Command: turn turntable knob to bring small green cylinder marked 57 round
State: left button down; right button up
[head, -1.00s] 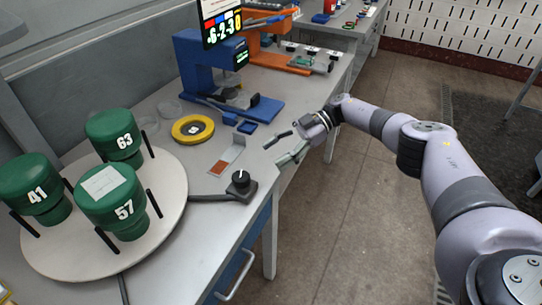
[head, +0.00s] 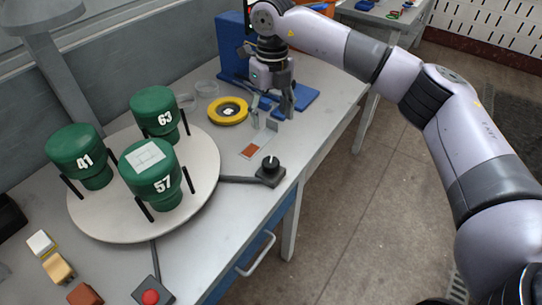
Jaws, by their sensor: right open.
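The green cylinder marked 57 (head: 150,180) stands upright at the front right of the round white turntable (head: 110,228), with a pale label on top. Green cylinders marked 41 (head: 78,152) and 63 (head: 155,108) stand on it too, at the left and the back. The black knob (head: 270,170), with a white pointer line, sits on the table to the right of the turntable, joined by a cable. My right gripper (head: 263,124) is open and empty, pointing down above the table behind the knob, apart from it. My left gripper is not in view.
A yellow ring (head: 228,111) lies just left of my gripper. A blue stand (head: 234,45) is behind it. A red push button (head: 150,297) and small blocks (head: 58,268) are at the front left. The table's right edge drops to the floor.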

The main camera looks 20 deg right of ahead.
jog(key=p, duration=0.5)
send_near(271, 161)
jog(key=f, duration=0.9)
jog(key=shift+s+a+f, duration=0.1)
jog(key=shift+s+a, duration=0.1)
